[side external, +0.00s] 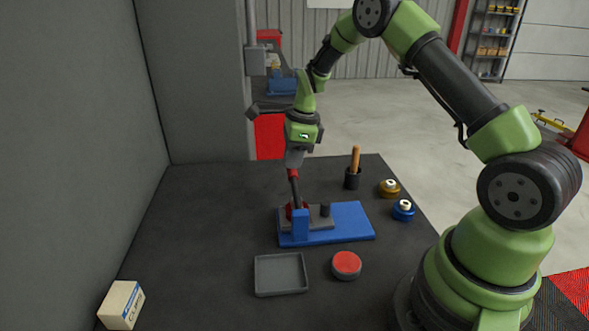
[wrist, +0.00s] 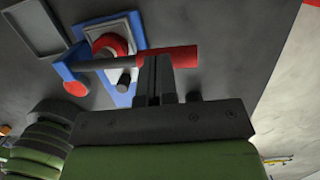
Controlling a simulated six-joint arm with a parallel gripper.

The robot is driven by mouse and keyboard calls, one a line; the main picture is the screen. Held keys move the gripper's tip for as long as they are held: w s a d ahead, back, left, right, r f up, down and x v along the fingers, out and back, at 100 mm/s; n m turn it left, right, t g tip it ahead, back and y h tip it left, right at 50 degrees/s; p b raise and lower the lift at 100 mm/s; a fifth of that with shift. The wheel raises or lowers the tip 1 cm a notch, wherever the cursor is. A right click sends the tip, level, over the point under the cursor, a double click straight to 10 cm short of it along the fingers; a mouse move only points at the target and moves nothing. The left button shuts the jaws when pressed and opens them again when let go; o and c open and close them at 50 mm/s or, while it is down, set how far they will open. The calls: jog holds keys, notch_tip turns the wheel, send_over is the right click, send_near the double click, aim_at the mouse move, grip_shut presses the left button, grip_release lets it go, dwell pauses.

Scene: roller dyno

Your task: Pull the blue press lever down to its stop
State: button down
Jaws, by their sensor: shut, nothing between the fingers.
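The press stands on the table with a blue base (side external: 350,221) and a blue upright bracket (side external: 300,226). Its lever has a dark shaft (side external: 295,190) and a red grip (side external: 293,174); the lever stands nearly upright, tilted slightly left. In the wrist view the red grip (wrist: 182,57) lies across the fingertips, with the shaft (wrist: 92,64) running left to the bracket. My gripper (side external: 293,164) points down at the top of the grip. Its fingers (wrist: 154,60) are shut with nothing between them and overlap the grip in view; I cannot tell whether they touch it.
A grey tray (side external: 257,276) and a red-topped round piece (side external: 346,262) lie in front of the press. A black holder (side external: 352,181) with a wooden handle, a yellow piece (side external: 389,192) and a blue piece (side external: 403,213) stand right. A box (side external: 121,304) sits front left; the left table is clear.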

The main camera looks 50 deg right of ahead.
notch_tip(320, 180, up, 10)
dwell(1.0)
notch_tip(320, 180, up, 6)
jog(key=n+t, duration=0.1)
jog(key=n, duration=0.3)
send_over(294, 184)
jog(key=s+a+r+n+t, duration=0.2)
jog(key=s+a+r+n, duration=0.3)
jog(key=s+r+n, duration=0.15)
jog(key=s+a+f+n+t, duration=0.1)
jog(key=s+a+n, duration=0.3)
jog(key=s+n, duration=0.8)
jog(key=shift+s+t, duration=0.8)
jog(key=shift+s, duration=0.2)
